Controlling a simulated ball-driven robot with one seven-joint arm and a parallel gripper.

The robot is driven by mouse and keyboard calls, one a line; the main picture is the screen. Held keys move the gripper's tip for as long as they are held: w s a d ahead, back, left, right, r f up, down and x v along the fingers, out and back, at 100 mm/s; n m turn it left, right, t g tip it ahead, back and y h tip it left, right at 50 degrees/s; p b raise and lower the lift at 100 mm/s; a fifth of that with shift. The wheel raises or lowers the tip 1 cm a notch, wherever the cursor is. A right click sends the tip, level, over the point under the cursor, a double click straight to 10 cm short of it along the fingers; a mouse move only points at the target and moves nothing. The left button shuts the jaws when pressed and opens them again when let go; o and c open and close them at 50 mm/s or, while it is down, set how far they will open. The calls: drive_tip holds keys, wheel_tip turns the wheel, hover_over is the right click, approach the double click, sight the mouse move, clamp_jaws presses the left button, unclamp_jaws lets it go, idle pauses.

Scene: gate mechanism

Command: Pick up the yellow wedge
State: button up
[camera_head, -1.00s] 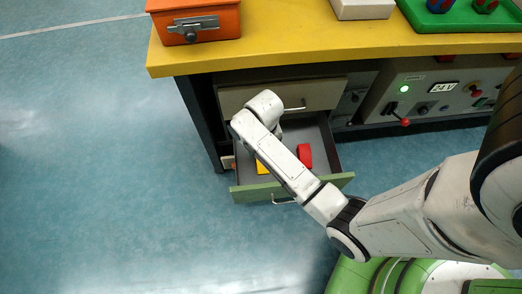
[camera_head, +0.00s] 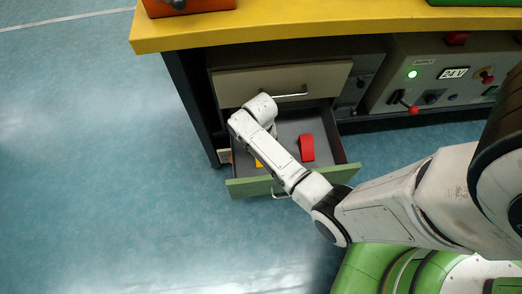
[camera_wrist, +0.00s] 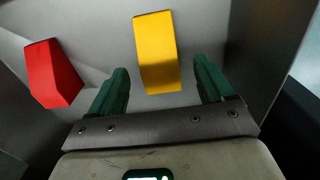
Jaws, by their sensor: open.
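The yellow wedge (camera_wrist: 157,52) lies on the grey floor of the open drawer in the wrist view. In the head view only a small bit of the yellow wedge (camera_head: 259,163) shows beside my arm. My gripper (camera_wrist: 163,84) is open in the wrist view, with one green finger on either side of the near end of the wedge. I cannot tell how far above the drawer floor the fingertips are. In the head view my arm hides the gripper. The open drawer (camera_head: 335,175) has a green front with a metal handle.
A red block (camera_wrist: 52,74) lies in the same drawer left of the wedge; it also shows in the head view (camera_head: 307,147). The drawer walls (camera_wrist: 260,45) stand close on the right. A closed drawer (camera_head: 235,88) and the yellow bench top (camera_head: 300,28) are above. A control panel (camera_head: 445,85) with a red-knobbed lever is right.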

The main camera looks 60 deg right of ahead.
wheel_tip(320, 180, down, 4)
drive_tip(key=shift+r+b, duration=0.25)
drive_tip(key=shift+b, duration=0.4)
drive_tip(key=shift+c, duration=0.5)
drive_tip(key=c, duration=1.1)
